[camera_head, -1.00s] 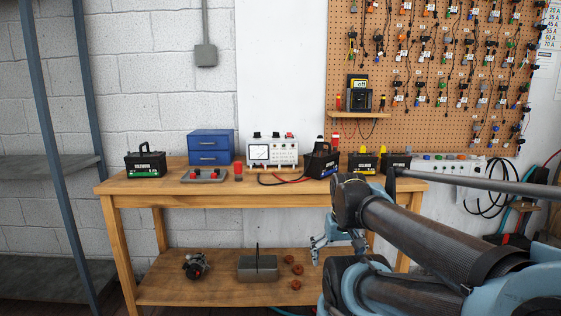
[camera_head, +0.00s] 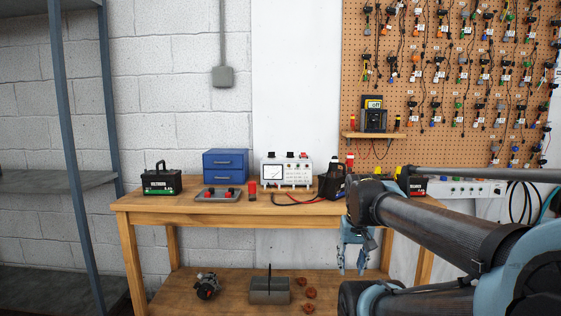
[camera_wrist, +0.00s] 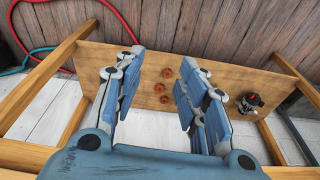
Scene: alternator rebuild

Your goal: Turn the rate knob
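A white meter unit (camera_head: 286,172) with a dial face stands at the back of the wooden bench in the head view. Small dark and red parts show along its top, but which of them is the rate knob I cannot tell at this size. My gripper (camera_head: 352,268) hangs fingers down in front of the bench, below its top and to the right of the meter unit. In the wrist view my gripper (camera_wrist: 158,62) is open and empty, with its blue fingers wide apart above the lower shelf. The meter unit is not in the wrist view.
The bench top (camera_head: 215,205) holds a blue drawer box (camera_head: 225,164), a green-and-black battery (camera_head: 161,183), a grey terminal block (camera_head: 219,195) and leads. My arm hides the bench's right part. The lower shelf (camera_wrist: 140,85) carries red-brown rings (camera_wrist: 166,73) and an alternator-like part (camera_wrist: 250,102).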

